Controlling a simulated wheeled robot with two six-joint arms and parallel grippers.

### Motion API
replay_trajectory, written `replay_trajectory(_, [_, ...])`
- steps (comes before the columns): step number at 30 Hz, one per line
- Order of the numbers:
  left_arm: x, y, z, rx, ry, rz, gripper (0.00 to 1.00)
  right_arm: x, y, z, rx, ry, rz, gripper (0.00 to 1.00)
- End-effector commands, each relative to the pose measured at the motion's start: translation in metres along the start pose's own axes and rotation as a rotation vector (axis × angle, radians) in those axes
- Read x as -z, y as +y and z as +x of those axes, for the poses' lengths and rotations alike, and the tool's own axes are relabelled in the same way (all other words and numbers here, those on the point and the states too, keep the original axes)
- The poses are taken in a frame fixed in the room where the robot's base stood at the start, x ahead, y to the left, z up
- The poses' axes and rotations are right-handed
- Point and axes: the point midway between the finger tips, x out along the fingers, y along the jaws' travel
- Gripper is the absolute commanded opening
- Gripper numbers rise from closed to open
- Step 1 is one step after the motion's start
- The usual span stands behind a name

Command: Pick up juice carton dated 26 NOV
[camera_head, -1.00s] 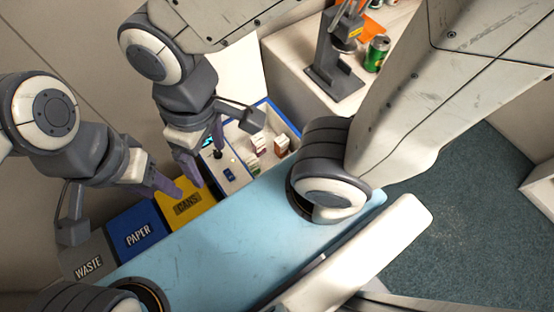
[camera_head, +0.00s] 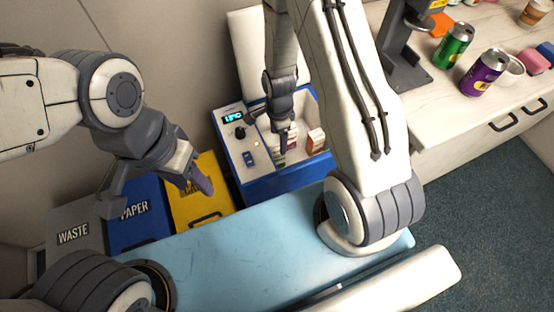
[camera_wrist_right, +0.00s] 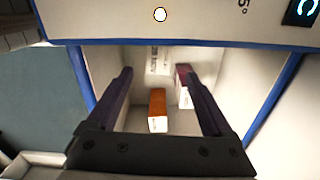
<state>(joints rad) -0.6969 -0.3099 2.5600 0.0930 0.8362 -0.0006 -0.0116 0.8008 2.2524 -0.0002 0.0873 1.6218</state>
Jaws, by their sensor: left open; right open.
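A small cooler (camera_head: 262,183), white inside with blue edges, stands open and holds several cartons. One orange-brown and white carton (camera_head: 316,138) stands at its right side; in the right wrist view an orange-brown carton (camera_wrist_right: 157,107) lies between the finger lines. A dark red and white carton (camera_wrist_right: 184,76) is partly behind the right-hand finger. No date is legible on any carton. My right gripper (camera_head: 284,138) points down into the cooler, open and empty; its spread fingers also show in the right wrist view (camera_wrist_right: 158,73). My left gripper (camera_head: 197,180) is open and empty above the yellow bin.
Waste (camera_head: 74,235), paper (camera_head: 135,215) and yellow (camera_head: 200,205) bins stand left of the cooler. The cooler's panel has a lit display (camera_head: 233,117) and a knob. A counter at right holds a green can (camera_head: 454,45) and a purple can (camera_head: 484,73). Cooler walls closely surround my right gripper.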

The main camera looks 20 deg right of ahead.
Motion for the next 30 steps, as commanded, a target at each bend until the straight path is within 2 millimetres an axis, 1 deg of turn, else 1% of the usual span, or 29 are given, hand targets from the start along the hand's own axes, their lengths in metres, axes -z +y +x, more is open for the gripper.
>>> replay_trajectory(1, [0.000, 0.000, 0.001, 0.000, 0.000, 0.000, 0.50, 0.000, 0.002, 0.010, -0.005, 0.000, 0.001, 0.85])
replay_trajectory(3, [0.000, 0.000, 0.002, 0.000, 0.000, 0.000, 0.50, 0.000, 0.001, 0.021, -0.004, 0.000, 0.000, 0.85])
replay_trajectory(6, [0.000, 0.000, 0.004, 0.000, 0.000, 0.000, 0.50, 0.000, 0.001, 0.032, -0.003, 0.000, 0.000, 0.85])
replay_trajectory(11, [0.000, 0.000, 0.004, 0.000, 0.000, 0.000, 0.50, -0.001, 0.001, 0.043, -0.003, 0.000, -0.002, 0.85])
replay_trajectory(19, [0.000, 0.000, 0.005, 0.000, 0.000, 0.000, 0.50, -0.004, 0.003, 0.080, -0.005, 0.000, -0.003, 0.85])
replay_trajectory(23, [0.000, 0.000, 0.005, 0.000, 0.000, 0.000, 0.50, -0.004, 0.002, 0.089, -0.001, 0.000, -0.003, 0.85])
replay_trajectory(29, [0.000, 0.000, 0.005, 0.000, 0.000, 0.000, 0.50, -0.004, 0.001, 0.089, 0.000, 0.000, -0.003, 0.85])
replay_trajectory(30, [0.000, 0.000, 0.005, 0.000, 0.000, 0.000, 0.50, -0.004, 0.002, 0.089, -0.001, 0.000, -0.003, 0.77])
